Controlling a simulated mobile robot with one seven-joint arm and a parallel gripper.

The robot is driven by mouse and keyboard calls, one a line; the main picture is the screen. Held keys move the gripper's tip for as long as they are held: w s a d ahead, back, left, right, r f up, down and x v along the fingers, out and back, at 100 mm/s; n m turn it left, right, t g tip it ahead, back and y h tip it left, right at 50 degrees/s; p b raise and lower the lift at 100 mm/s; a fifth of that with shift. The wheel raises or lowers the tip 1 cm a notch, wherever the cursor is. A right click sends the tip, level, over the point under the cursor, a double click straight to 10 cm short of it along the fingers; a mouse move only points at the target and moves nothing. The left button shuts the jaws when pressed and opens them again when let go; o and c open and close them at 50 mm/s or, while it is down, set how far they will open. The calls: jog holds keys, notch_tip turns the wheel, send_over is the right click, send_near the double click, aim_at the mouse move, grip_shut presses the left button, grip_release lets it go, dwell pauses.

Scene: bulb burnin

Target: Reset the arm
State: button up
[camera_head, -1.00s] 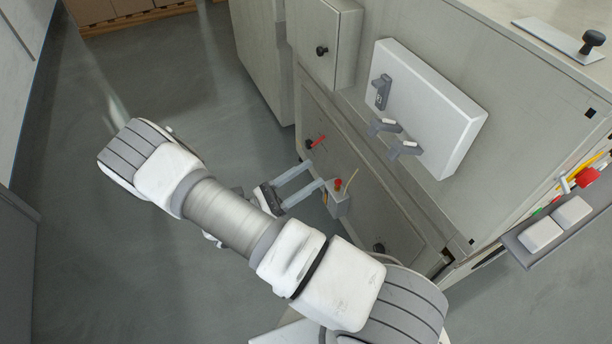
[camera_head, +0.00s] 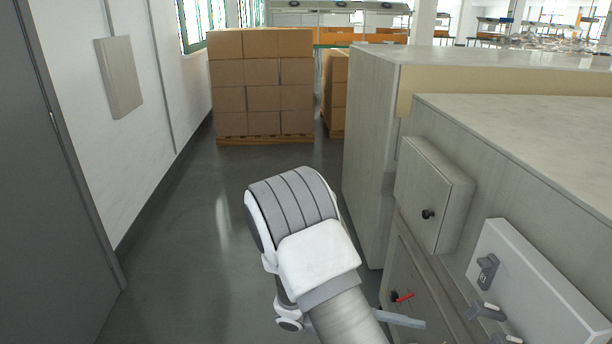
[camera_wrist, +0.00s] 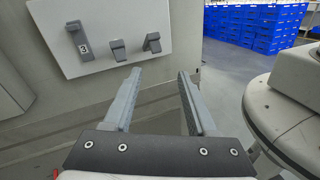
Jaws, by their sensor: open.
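My gripper (camera_wrist: 156,103) is open in the wrist view, with its two grey fingers apart and nothing between them. It points toward the cabinet front, below and to the right of a white panel (camera_wrist: 150,15) with grey switches. In the head view my white arm fills the lower middle, and one finger of my gripper (camera_head: 400,319) shows at the arm's right. The white panel (camera_head: 530,280) is at the lower right on the cabinet there, partly cut off by the frame edge. A switch (camera_wrist: 83,42) marked 3 is at the panel's left in the wrist view.
A small box with a black knob (camera_head: 435,190) sticks out from the cabinet. A red lever (camera_head: 403,297) is below it. Stacked cartons (camera_head: 262,85) stand at the back of the aisle, and a grey door (camera_head: 45,170) is at left. Blue crates (camera_wrist: 255,22) are in the distance. The aisle floor is open.

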jog(key=s+a+r+m+t+y+p, duration=0.1)
jog(key=s+r+m+t+y+p, duration=0.1)
jog(key=r, duration=0.7)
jog(key=s+a+r+m+t+y+p, duration=0.2)
jog(key=r+m+y, duration=0.4)
jog(key=r+y, duration=0.3)
jog(key=s+a+r+m+t+y+p, duration=0.2)
jog(key=s+r+m+t+y+p, duration=0.1)
jog(key=r, duration=0.6)
jog(key=shift+s+m+t+y+p, duration=0.35)
jog(key=shift+s+m+t+y, duration=0.45)
jog(key=shift+s+t+y, duration=0.55)
